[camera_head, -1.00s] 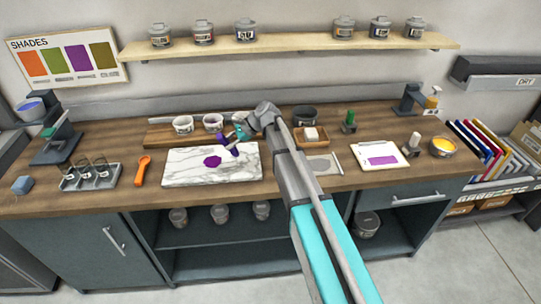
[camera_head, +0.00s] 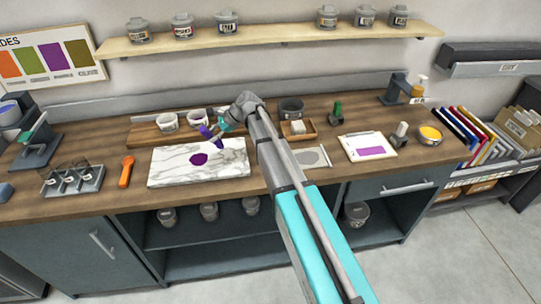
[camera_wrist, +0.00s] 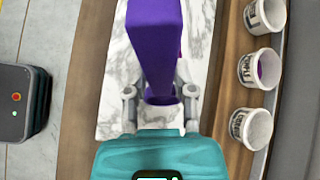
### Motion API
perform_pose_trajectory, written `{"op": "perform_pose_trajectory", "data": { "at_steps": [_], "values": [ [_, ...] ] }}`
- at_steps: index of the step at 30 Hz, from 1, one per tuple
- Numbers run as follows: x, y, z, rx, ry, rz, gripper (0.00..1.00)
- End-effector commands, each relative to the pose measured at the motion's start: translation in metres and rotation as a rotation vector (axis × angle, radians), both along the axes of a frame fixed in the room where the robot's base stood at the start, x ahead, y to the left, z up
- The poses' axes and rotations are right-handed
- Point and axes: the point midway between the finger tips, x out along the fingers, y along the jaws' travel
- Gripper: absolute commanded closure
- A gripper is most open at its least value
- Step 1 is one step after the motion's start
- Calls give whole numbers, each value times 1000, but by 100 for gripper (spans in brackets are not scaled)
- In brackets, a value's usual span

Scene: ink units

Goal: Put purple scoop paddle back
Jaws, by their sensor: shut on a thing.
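The purple scoop paddle (camera_wrist: 157,45) is in my gripper (camera_wrist: 160,95), between the two grey fingers in the wrist view. In the head view the purple paddle (camera_head: 206,131) shows small at the end of my gripper (camera_head: 219,130), above the back of the white marble slab (camera_head: 225,170). The slab carries a purple ink patch (camera_head: 199,159). Several white labelled tubs stand behind the slab; one tub (camera_head: 168,122) shows at the left, and in the wrist view the middle tub (camera_wrist: 259,69) holds purple. Part of the tubs is hidden by my arm in the head view.
An orange tool (camera_head: 126,172) and a grey rack with several compartments (camera_head: 73,180) lie left of the slab. A shelf (camera_head: 270,39) with jars hangs above.

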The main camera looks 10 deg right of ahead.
Motion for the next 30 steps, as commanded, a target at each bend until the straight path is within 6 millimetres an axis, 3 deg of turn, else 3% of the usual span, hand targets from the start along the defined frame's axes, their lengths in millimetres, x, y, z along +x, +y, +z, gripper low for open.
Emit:
{"op": "perform_pose_trajectory", "data": {
  "at_steps": [5,18,30],
  "values": [
    [3,-33,-9,-97,-9,64,100],
    [-10,-160,-42,-554,-178,482,100],
    [-35,-266,-38,-892,-509,837,100]
  ]
}}
